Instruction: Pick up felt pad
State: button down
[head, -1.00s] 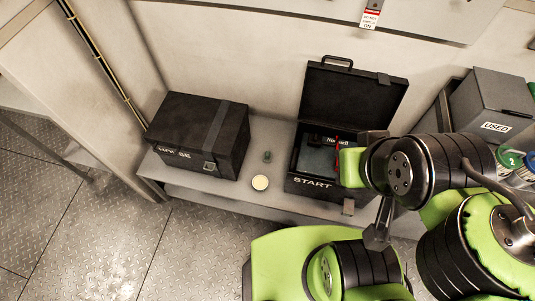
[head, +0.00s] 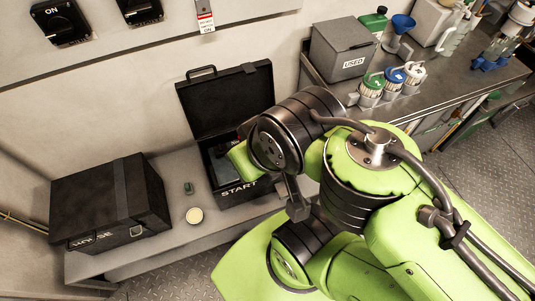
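I cannot identify the felt pad for certain. A small pale round disc (head: 194,215) lies flat on the grey shelf between two black cases and may be it. A small dark green object (head: 188,188) stands just behind the disc. The open black case marked START (head: 240,191) is to the right of the disc, its lid up against the wall. My arm reaches over the right side of this case and hides much of its inside. My gripper's fingers cannot be made out; the arm's black and green joints cover that area.
A closed black case (head: 105,200) with a strap stands left of the disc. The shelf (head: 165,240) is bare in front. A grey USED box (head: 342,55) and several capped containers (head: 392,80) stand on the bench at upper right. Wall switches (head: 62,22) are at upper left.

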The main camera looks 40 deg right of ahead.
aim_at(188, 186)
jog(key=i+j+u, duration=0.25)
jog(key=j, duration=0.15)
jog(key=j+u, duration=0.3)
jog(key=j, duration=0.15)
jog(key=i+j+u, duration=0.25)
jog(key=j, duration=0.1)
